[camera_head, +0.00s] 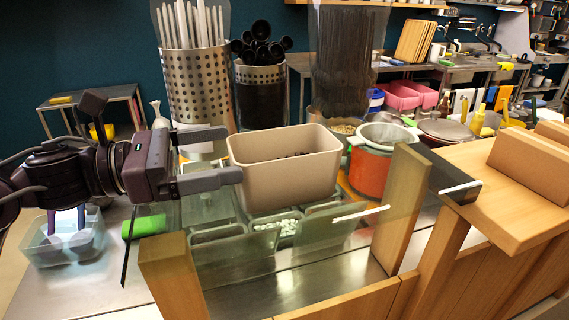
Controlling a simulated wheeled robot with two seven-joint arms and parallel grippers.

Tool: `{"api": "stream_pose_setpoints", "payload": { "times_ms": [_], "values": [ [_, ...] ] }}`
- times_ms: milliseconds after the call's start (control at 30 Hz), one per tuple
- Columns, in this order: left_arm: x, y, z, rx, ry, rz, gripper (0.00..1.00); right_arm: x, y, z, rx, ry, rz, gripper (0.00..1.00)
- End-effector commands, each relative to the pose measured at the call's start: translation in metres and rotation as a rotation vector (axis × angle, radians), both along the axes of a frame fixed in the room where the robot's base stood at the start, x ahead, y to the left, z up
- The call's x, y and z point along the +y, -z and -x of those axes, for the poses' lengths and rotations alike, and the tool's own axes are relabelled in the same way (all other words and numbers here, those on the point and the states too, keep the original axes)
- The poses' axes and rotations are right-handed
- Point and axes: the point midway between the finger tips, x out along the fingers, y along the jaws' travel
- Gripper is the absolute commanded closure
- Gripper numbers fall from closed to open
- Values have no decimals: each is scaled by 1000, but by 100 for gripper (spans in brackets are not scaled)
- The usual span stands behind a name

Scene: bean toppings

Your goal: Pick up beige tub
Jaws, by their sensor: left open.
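The beige tub (296,175) is upright near the middle of the head view, with a little dark content visible inside. It appears to be above or on the rack of small containers behind the glass guard. My left gripper (233,155) comes in from the left and is open. Its fingers reach the tub's left end, one near the back left corner and one near the left wall. I cannot tell whether they touch it. The tub's underside is partly hidden by the glass. My right gripper is not in view.
A glass guard (236,262) with wooden posts (402,208) stands in front. Behind are a perforated utensil holder (195,88), a dark ladle holder (261,100) and a red pot (369,172). A clear bin (45,248) sits at left. A wooden shelf (515,195) is at right.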

Motion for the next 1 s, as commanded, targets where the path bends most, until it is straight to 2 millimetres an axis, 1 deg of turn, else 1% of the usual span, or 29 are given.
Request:
{"api": "stream_pose_setpoints", "payload": {
  "times_ms": [33,133,267,400,500,633,833,1000],
  "values": [
    [-5,-3,-1,1,2,3,0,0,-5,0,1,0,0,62],
    [-16,-4,-4,1,3,3,0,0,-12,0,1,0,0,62],
    [-31,-3,-7,3,4,4,0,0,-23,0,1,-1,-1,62],
    [-53,-1,-10,5,5,5,0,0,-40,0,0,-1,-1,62],
    [-65,1,-15,3,2,4,0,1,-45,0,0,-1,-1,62],
    [-72,4,-17,1,2,1,0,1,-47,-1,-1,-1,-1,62],
    [-72,6,-17,0,0,0,0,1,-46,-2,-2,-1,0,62],
    [-72,6,-17,1,0,0,22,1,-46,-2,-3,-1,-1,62]
  ]
}}
